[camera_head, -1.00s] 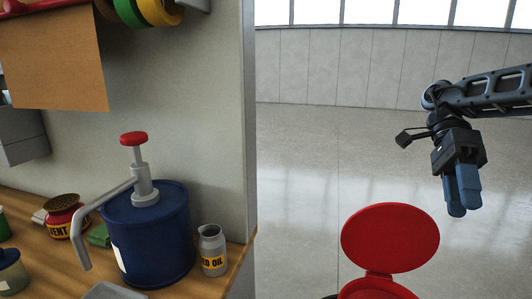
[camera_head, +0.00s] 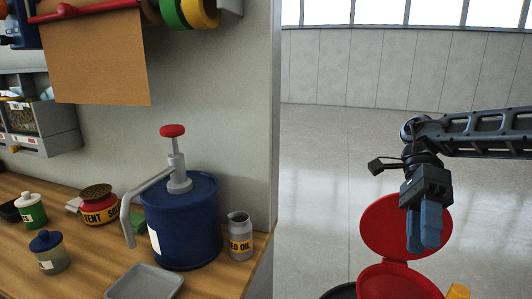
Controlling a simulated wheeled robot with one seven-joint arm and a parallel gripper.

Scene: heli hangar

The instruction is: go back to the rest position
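My gripper (camera_head: 424,248) hangs fingers down at the right of the head view, at the end of my dark arm. Its two blue fingers look close together, with nothing visible between them. In the picture it overlaps the raised red lid (camera_head: 385,222) of a bin. The lid stands behind it. Whether the fingers touch each other fully is hard to see.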

